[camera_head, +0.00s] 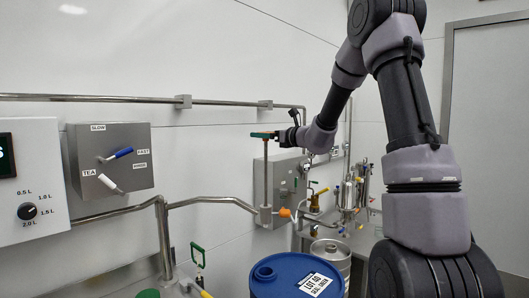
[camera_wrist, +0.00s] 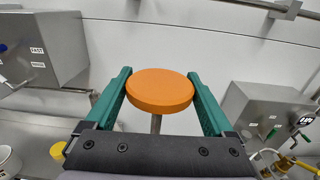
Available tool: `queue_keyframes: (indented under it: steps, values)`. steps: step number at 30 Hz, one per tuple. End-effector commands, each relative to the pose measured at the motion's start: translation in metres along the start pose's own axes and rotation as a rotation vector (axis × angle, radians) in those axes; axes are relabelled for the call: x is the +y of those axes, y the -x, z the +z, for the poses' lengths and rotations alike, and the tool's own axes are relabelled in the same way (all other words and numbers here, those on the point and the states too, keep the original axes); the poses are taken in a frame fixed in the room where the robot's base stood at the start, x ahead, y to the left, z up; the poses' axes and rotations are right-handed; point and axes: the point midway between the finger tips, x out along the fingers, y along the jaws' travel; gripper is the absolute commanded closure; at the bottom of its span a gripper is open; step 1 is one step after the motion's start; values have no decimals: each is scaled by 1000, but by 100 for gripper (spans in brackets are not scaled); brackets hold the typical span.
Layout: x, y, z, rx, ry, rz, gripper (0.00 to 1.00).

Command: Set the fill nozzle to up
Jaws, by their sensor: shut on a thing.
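An orange round knob (camera_wrist: 160,92) sits on top of a thin upright metal rod, which I take to be the fill nozzle's rod (camera_head: 265,175). The rod stands upright at a metal fitting (camera_head: 265,215) at the end of the wall pipe, beside the blue drum. My gripper (camera_head: 262,135) has its green fingers on either side of the knob and is shut on it. The wrist view shows a finger along each side of the knob and the rod below it. The nozzle's outlet is not clear to see.
A blue drum (camera_head: 298,278) stands below the fitting. An orange handle (camera_head: 285,212) juts from the fitting. A grey box with a blue and a white lever (camera_head: 112,160) is on the left wall. Another grey box (camera_head: 283,180) is behind the rod.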

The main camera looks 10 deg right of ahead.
Motion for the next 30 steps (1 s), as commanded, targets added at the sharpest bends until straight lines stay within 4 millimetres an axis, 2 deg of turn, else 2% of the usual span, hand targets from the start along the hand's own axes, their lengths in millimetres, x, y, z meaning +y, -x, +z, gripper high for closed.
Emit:
queue_keyframes:
  steps: [1,4,16,17,18,26,30]
  values:
    - [0,0,8,-5,2,-1,100]
    - [0,0,14,-5,2,-1,100]
    - [-1,0,20,-9,1,-1,100]
    - [-1,0,20,-9,1,-1,9]
    - [-1,0,20,-9,2,-1,0]
    - [-1,1,17,-4,1,-1,0]
    - [-1,15,17,-3,2,-2,0]
